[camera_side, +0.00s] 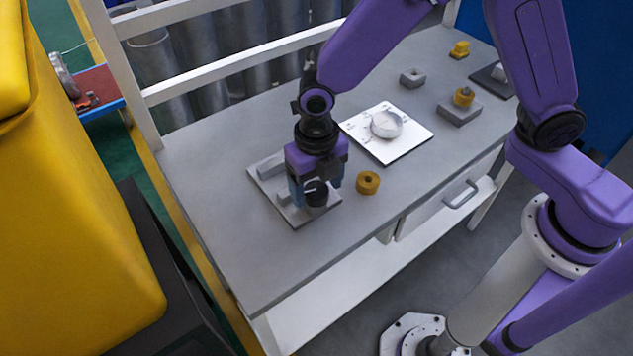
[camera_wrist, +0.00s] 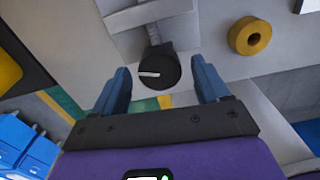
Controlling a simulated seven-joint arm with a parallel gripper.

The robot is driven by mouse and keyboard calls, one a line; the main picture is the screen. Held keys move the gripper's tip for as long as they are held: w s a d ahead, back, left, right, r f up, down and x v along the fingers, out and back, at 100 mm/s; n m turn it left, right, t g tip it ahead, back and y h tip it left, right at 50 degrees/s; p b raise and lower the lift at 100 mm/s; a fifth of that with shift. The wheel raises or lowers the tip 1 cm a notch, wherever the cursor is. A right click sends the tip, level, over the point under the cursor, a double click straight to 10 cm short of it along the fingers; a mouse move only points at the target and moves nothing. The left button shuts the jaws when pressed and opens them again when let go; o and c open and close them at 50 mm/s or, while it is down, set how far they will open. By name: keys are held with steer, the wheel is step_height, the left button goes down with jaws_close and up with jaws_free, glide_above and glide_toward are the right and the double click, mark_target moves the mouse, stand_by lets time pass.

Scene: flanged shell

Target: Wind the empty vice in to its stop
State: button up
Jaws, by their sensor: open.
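The vice (camera_side: 270,178) is a grey block assembly on a light plate at the left end of the bench. Its black round knob (camera_side: 316,195) sits at the near end, on a threaded screw. In the wrist view the knob (camera_wrist: 158,72) has a white line pointing left and lies between my fingers. The vice body (camera_wrist: 150,18) is beyond it, partly cut off. No part shows in the jaws in the side view, though my gripper hides some of them. My gripper (camera_side: 314,190) is open around the knob, with gaps on both sides in the wrist view (camera_wrist: 160,88).
A yellow ring (camera_side: 368,183) lies on the bench right of the vice; it also shows in the wrist view (camera_wrist: 250,36). A white plate with a round dial (camera_side: 387,125) lies behind. Grey blocks and yellow parts (camera_side: 462,98) stand at the far right. The bench front-left is clear.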

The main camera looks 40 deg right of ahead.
steer(key=c, duration=1)
steer(key=shift+c, duration=0.2)
